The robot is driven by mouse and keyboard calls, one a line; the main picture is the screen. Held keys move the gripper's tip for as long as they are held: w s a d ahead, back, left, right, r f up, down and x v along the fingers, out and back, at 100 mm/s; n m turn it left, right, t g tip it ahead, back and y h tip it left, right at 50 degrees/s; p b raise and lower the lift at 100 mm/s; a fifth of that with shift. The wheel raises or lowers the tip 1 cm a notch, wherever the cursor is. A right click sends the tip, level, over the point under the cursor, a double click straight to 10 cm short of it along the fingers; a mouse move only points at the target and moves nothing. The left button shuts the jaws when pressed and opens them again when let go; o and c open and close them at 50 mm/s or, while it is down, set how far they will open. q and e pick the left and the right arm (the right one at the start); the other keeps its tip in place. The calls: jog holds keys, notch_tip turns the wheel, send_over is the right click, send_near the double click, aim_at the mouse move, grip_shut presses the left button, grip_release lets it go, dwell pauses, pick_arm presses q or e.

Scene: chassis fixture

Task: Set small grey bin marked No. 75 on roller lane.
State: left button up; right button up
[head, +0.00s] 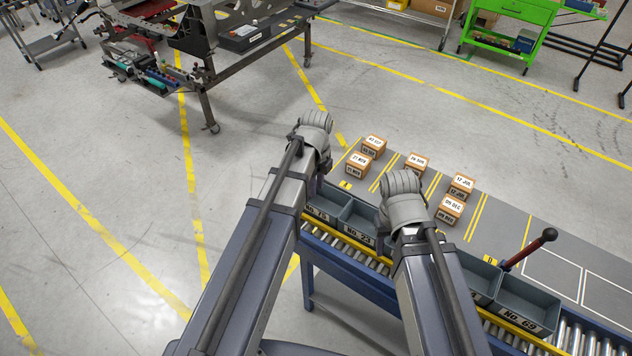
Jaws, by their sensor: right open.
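The small grey bin marked No. 75 (321,216) stands at the left end of the bin row, partly hidden behind my left arm. The roller lane (372,263) runs along the near side of the bench, in front of the bins, with a yellow rail. My right arm covers its middle, and more rollers show at the lower right. My two arms reach in from the bottom and end in rounded grey joints, the left one near bin No. 75, the right one over the bench. No gripper fingers are visible on either arm.
Grey bins No. 23 (359,224) and No. 69 (525,300) share the row; another is partly hidden by my right arm. Several small labelled boxes (416,163) stand on the grey bench top. Open floor lies left.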

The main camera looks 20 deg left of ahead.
aim_at(316, 207)
pick_arm(q)
jog(key=shift+f, duration=0.1)
pick_arm(e)
jog(key=shift+f, duration=0.15)
pick_arm(q)
notch_tip(316, 207, down, 10)
jog(key=b, duration=1)
pick_arm(e)
notch_tip(316, 207, down, 10)
jog(key=shift+r, duration=0.1)
pick_arm(q)
grip_shut()
dwell(0.4)
